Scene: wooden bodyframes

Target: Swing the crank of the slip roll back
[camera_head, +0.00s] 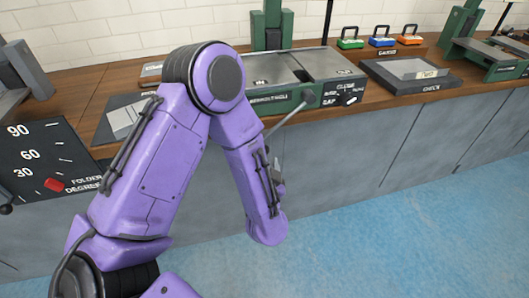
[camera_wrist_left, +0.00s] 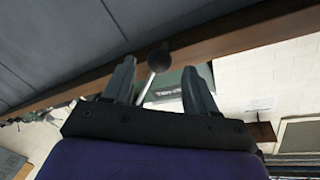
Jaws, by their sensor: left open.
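The green bench machine (camera_head: 285,107), which I take as the slip roll, stands on the wooden bench. Its crank (camera_head: 291,116) is a thin grey rod slanting down and left from a dark round end at the machine's front, passing behind my purple left arm. In the left wrist view a dark ball knob (camera_wrist_left: 159,59) on a light rod shows between the fingers of my left gripper (camera_wrist_left: 160,67). The fingers are open, one on each side, with a visible gap to the rod. In the head view my left gripper is mostly hidden behind my forearm.
A folder degrees dial panel (camera_head: 45,160) is at left. A dark check tray (camera_head: 410,75) and green, blue and orange padlock-like blocks (camera_head: 381,40) sit further right. The grey bench front (camera_head: 370,150) lies behind my arm; the blue floor (camera_head: 420,235) is clear.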

